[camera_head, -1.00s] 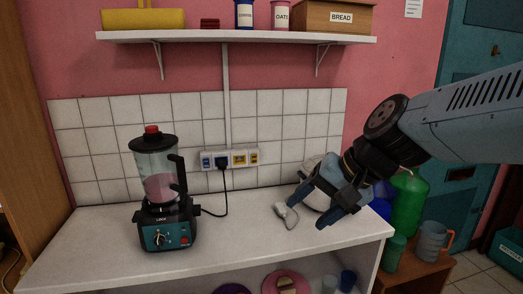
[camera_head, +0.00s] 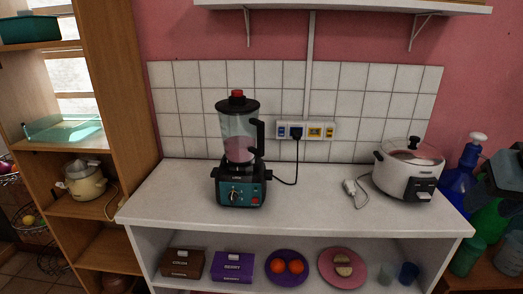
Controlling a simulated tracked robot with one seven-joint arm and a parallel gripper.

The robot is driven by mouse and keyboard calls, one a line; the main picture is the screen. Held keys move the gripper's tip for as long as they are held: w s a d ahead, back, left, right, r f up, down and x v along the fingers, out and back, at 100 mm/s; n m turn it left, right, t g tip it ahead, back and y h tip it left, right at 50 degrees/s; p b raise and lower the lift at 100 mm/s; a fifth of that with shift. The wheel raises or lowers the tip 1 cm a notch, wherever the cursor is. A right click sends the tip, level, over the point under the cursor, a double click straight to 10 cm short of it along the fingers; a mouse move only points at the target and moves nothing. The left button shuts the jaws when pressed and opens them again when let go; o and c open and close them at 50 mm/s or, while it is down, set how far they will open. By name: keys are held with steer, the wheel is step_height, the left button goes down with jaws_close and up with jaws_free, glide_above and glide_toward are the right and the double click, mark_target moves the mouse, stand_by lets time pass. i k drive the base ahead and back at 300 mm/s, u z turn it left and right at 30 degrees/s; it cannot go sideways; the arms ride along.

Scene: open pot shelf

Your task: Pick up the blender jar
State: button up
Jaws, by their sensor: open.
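The blender jar (camera_head: 239,134) is clear, with a black lid, red cap and black handle on its right side. Pink liquid fills its lower part. It stands upright on the teal and black blender base (camera_head: 241,190) on the white counter. My gripper (camera_head: 497,178) shows only in part at the right edge, open, far to the right of the jar and past the rice cooker. Nothing is seen between its fingers.
A white rice cooker (camera_head: 409,169) and a loose white plug (camera_head: 350,187) are on the counter's right. The blender's cord runs to a wall socket strip (camera_head: 305,130). A wooden shelf (camera_head: 118,130) stands left. The counter (camera_head: 300,215) is clear in front.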

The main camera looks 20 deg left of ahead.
mark_target(240, 132)
steer(key=k, duration=0.45)
steer(key=u, duration=0.9)
steer(key=i, duration=0.7)
steer(key=u, duration=0.15)
